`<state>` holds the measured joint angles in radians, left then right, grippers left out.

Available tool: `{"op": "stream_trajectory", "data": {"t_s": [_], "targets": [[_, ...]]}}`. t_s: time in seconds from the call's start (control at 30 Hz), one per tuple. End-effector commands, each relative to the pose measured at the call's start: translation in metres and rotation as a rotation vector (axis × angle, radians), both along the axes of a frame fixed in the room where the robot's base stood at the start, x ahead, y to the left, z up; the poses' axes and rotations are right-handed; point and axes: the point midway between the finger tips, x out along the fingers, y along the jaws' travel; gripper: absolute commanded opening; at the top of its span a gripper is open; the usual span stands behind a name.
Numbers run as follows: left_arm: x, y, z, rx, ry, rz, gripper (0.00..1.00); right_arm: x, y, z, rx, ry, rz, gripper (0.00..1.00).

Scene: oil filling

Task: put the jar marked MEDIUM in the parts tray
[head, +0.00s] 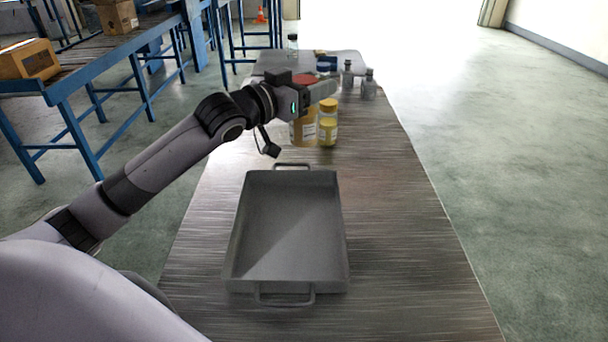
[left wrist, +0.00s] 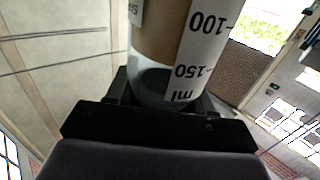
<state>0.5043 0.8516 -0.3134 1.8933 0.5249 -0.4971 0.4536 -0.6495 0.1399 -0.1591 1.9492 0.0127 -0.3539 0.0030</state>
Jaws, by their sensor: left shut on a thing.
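My left gripper (head: 322,88) is shut on a jar at the far part of the table, beyond the parts tray. In the left wrist view the held graduated jar (left wrist: 178,40) has brown contents, clear glass near the gripper and a white ml scale. The grey parts tray (head: 342,240) is empty, with a handle at each end. My right gripper is not in view.
Small grey bottles (head: 369,84) and a clear bottle (head: 292,44) stand at the table's far end. The table (head: 410,250) is clear to the right of the tray. A blue-framed conveyor with cardboard boxes (head: 30,60) stands apart on the left.

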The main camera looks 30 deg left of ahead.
Motion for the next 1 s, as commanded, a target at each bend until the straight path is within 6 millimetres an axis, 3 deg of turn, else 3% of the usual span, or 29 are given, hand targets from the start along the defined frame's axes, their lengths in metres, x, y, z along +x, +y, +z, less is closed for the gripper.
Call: {"op": "stream_trajectory", "data": {"t_s": [0.03, 0.1, 0.33, 0.67, 0.87, 1.0], "targets": [[-0.001, 0.0, -0.018, -0.002, 0.005, 0.0, 0.0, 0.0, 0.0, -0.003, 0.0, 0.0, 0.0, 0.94], [0.0, -0.001, -0.037, -0.003, 0.004, -0.001, 0.0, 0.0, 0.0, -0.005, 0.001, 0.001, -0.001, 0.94], [0.0, -0.001, -0.092, -0.002, 0.001, -0.001, 0.0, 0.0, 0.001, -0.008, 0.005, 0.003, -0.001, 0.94], [0.0, -0.001, -0.121, -0.001, -0.002, -0.001, 0.0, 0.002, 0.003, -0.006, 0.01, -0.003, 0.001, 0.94], [0.0, -0.001, -0.151, -0.001, -0.002, -0.001, 0.0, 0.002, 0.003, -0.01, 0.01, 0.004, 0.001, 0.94], [0.0, -0.001, -0.153, 0.0, -0.004, -0.002, 0.0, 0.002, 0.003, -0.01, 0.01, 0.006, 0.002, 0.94]]}}
